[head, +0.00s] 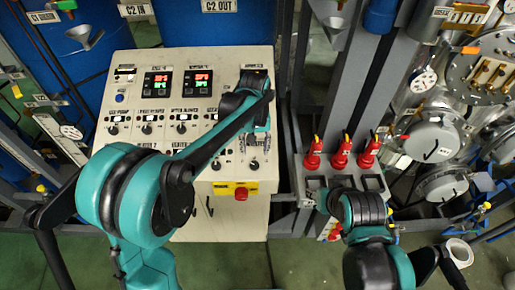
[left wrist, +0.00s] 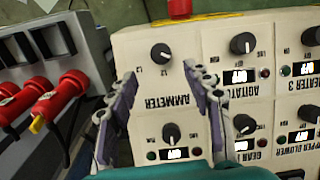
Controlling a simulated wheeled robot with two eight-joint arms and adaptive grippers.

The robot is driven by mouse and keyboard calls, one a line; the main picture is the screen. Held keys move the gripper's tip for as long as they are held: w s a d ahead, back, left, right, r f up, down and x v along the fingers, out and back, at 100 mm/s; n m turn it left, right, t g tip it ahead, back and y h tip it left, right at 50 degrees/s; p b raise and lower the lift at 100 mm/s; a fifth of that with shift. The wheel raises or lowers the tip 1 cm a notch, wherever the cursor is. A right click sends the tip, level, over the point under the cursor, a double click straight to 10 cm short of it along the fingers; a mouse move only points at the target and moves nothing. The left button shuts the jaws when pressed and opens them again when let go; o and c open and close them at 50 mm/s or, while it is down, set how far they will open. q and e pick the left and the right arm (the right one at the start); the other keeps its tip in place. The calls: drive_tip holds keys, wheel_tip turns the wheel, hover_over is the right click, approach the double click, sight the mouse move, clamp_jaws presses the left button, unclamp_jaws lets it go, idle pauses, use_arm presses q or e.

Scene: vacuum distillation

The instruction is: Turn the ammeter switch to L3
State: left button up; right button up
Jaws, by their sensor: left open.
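The ammeter switch is a round black knob (left wrist: 161,54) on the cream control panel (left wrist: 130,44), above the upside-down AMMETER label in the left wrist view. Its pointer setting is too small to read surely. My left gripper (left wrist: 160,70) is open and empty, with one finger on each side of the label and the tips just short of the knob in the picture. I cannot tell whether they touch the panel. In the head view my left gripper (head: 258,143) is over the panel's right edge.
A red emergency button (head: 241,193) sits on a yellow box at the panel's front. Other knobs, such as the one by AGITATOR (left wrist: 242,43), are close beside. Green floor (head: 225,265) is clear in front.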

sight(254, 163)
use_arm(q)
wheel_tip(254, 163, down, 7)
drive_tip(key=shift+a, duration=0.1)
drive_tip(key=shift+s+f, duration=0.1)
drive_tip(key=shift+s, duration=0.1)
drive_tip(key=c, duration=1.1)
